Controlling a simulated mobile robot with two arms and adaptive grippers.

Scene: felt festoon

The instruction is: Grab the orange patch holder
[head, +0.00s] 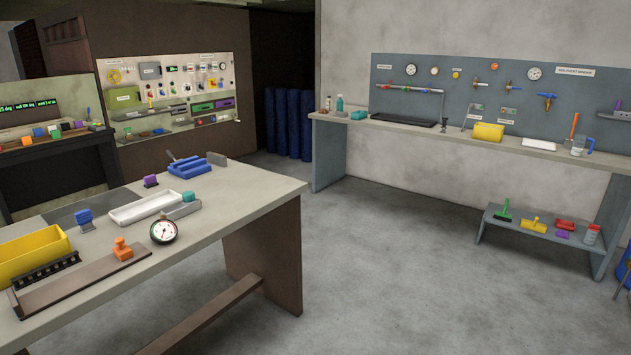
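An orange object (122,249), which looks like the orange patch holder, stands upright on the near table at the left. It has a wider base block and a smaller knob-like top. It sits by the right end of a brown board (75,283), and I cannot tell whether it rests on the board or just behind it. Nothing holds it. Neither of my grippers is in view.
On the near table (230,220) are a round gauge (164,231), a yellow bin (32,254), a black rack (46,270), a white tray (145,206), a blue holder (84,219) and a blue toolbox (189,167). Open floor (400,270) lies to the right.

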